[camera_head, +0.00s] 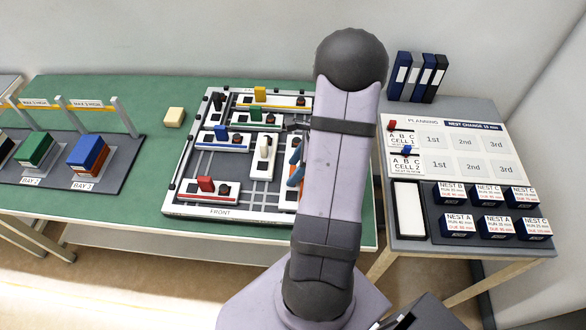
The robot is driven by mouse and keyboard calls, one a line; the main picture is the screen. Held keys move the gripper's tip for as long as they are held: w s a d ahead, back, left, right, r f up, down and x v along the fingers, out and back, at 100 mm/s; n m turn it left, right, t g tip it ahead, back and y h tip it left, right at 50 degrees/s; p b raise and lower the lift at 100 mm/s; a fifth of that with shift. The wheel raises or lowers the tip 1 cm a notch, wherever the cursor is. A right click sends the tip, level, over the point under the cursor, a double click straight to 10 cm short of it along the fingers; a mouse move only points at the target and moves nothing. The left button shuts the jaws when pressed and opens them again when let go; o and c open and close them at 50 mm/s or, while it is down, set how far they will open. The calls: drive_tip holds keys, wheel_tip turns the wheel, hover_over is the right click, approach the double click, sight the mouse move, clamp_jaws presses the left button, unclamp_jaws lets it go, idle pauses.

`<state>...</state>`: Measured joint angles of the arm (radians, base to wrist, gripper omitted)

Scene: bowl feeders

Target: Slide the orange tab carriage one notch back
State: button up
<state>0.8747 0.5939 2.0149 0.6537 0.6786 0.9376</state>
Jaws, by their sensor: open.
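The sliding-carriage board (180,190) lies on the green table, its edge marked FRONT toward me. An orange piece (296,175) shows at the board's right, beside a blue part and partly hidden by my arm. I take it for the orange tab carriage, but cannot make out its full shape or notch. Other carriages carry a yellow tab (260,94), a blue tab (221,132), a white tab (264,142) and a red tab (205,183). My upright arm covers the board's right side. My gripper is not visible.
A cream block (174,117) lies left of the board. On the right, a side table has a planning board (465,140), several nest boxes (485,225) and binders (417,77) behind.

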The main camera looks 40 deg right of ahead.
sight(296, 143)
drive_tip(key=shift+w+a+f, duration=0.2)
drive_tip(key=shift+f, duration=0.45)
clamp_jaws()
drive_tip(key=w+d+p, duration=0.2)
drive_tip(key=w+d, duration=0.5)
drive_tip(key=shift+w+d, duration=0.1)
unclamp_jaws()
drive_tip(key=shift+r, duration=0.15)
drive_tip(key=b+v, duration=0.2)
drive_tip(key=v, duration=0.5)
drive_tip(key=shift+b, duration=0.3)
